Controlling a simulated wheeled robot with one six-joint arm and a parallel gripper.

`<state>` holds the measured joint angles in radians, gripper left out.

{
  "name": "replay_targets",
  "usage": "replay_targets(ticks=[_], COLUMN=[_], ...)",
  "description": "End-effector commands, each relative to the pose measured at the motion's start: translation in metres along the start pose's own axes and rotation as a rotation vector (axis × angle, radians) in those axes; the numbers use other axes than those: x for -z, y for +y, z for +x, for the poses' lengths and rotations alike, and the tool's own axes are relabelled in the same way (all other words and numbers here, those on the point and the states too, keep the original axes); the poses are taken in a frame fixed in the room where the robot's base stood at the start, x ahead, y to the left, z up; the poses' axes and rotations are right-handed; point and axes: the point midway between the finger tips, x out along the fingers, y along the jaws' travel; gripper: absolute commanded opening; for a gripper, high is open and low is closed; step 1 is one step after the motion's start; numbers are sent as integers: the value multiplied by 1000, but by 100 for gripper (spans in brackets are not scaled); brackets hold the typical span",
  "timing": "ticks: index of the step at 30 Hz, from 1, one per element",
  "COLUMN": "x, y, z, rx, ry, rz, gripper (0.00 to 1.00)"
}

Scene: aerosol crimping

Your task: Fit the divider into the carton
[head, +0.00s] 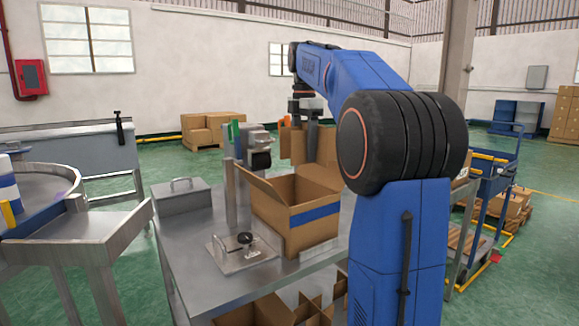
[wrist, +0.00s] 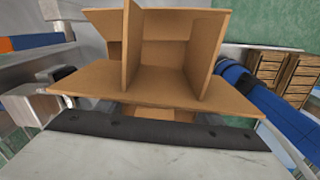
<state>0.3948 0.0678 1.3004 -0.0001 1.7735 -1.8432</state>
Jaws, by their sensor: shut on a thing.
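The carton (head: 312,220) is brown cardboard with a blue stripe, upright on the steel table with its flaps folded out. The part of its inside that shows looks empty. My gripper (head: 306,117) is behind and above the carton, shut on the brown cardboard divider (head: 298,146). The divider is partly hidden by my arm in the head view. In the wrist view the divider (wrist: 165,55) fills the upper middle, with crossing panels forming open cells. The carton cannot be made out for sure in the wrist view.
On the steel table (head: 190,245) are a lidded metal box (head: 182,193), a metal plate with a black knob (head: 243,252) and an upright metal post (head: 231,195). More cardboard dividers (head: 312,309) lie below the tabletop. A blue cart (head: 490,205) stands at right.

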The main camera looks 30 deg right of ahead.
Motion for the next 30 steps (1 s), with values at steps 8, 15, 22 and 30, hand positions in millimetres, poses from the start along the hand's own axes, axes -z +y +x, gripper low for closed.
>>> replay_targets(ticks=[8,15,22,30], x=[40,69,73,72], y=[3,3,3,3], z=[24,44,53,73], rx=[1,2,0,1], ry=[0,0,0,0], rz=[-86,-150,-158,-157], gripper=[38,38,38,38])
